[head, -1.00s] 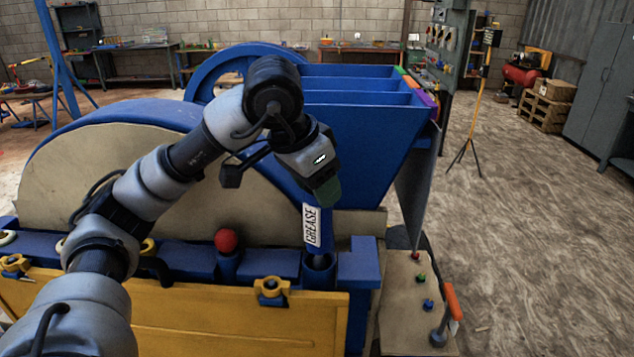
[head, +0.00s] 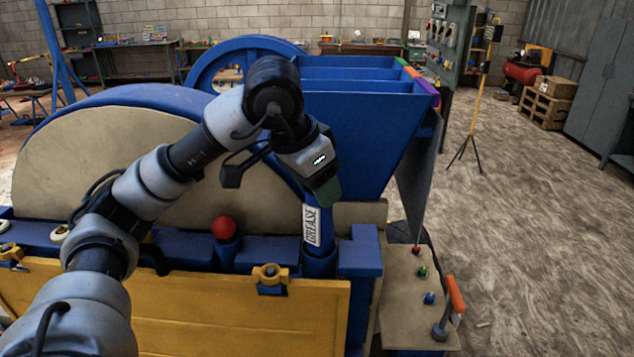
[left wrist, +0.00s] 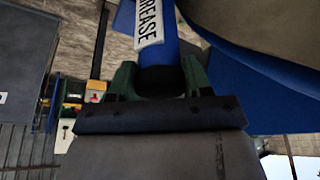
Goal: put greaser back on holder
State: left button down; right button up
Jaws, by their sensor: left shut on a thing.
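The greaser (head: 327,228) is a blue tube with a white GREASE label. It stands nearly upright in the head view, its lower end at the mouth of the blue cup-like holder (head: 320,264) on the machine's front ledge. How deep it sits inside is hidden. My left gripper (head: 326,190) is shut on the greaser's upper end. In the left wrist view, the greaser (left wrist: 180,45) lies between the dark green fingers of the left gripper (left wrist: 160,85). My right gripper is out of view.
A red ball knob (head: 223,228) stands left of the holder, and a blue block (head: 360,250) is close on its right. The blue hopper (head: 362,130) rises behind. A control panel (head: 402,300) with buttons and an orange-handled lever (head: 455,295) is at right.

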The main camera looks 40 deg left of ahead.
pick_arm(q)
jog(key=shift+f+b, duration=0.75)
jog(key=shift+f, duration=0.15)
jog(key=shift+c, duration=2)
grip_release()
jog(key=shift+f, duration=0.1)
jog(key=shift+d, duration=0.1)
